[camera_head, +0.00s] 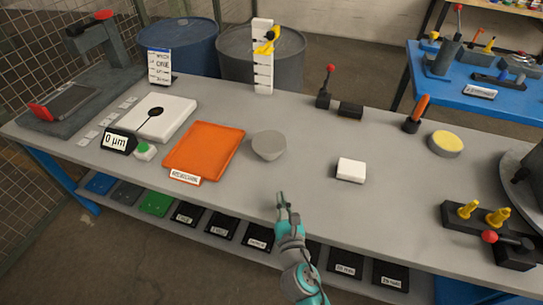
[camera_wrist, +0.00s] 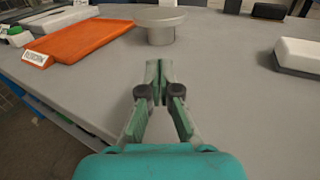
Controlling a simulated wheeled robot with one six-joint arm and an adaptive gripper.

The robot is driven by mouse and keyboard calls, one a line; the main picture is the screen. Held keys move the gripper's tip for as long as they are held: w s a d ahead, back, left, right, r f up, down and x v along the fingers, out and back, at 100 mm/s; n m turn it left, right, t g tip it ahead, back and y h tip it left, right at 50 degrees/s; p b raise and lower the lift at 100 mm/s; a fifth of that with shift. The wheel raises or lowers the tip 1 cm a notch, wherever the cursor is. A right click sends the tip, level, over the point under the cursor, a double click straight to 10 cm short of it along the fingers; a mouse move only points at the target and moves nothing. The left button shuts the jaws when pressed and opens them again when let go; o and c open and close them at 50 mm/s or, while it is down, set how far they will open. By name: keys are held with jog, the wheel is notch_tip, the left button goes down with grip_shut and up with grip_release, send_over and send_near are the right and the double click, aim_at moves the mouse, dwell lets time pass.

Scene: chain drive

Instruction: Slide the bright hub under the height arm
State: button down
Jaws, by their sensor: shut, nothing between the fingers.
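A light grey metal hub (camera_head: 268,145) stands on the bench right of an orange mat. In the wrist view the hub (camera_wrist: 158,22) shows a wide round top over a narrower body. A white upright scale (camera_head: 264,78) with a yellow arm (camera_head: 266,42) stands at the bench's back edge, behind the hub; this looks like the height arm. My gripper (camera_head: 280,196) is at the bench's front edge, on the near side of the hub and apart from it. In the wrist view my gripper (camera_wrist: 160,70) is shut and empty, its tips pointing toward the hub.
The orange mat (camera_head: 205,150) and a white plate (camera_head: 152,117) lie to the left. A white block (camera_head: 351,170) lies right of the hub. A red-knobbed lever (camera_head: 325,92) and a black block (camera_head: 350,109) stand at the back. The bench between hub and scale looks clear.

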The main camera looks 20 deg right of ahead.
aim_at(272, 156)
jog(key=w, duration=0.4)
jog(key=w+d, duration=0.1)
jog(key=w, duration=0.4)
jog(key=w+d, duration=0.1)
jog(key=w, duration=0.4)
jog(key=shift+w+d, duration=0.1)
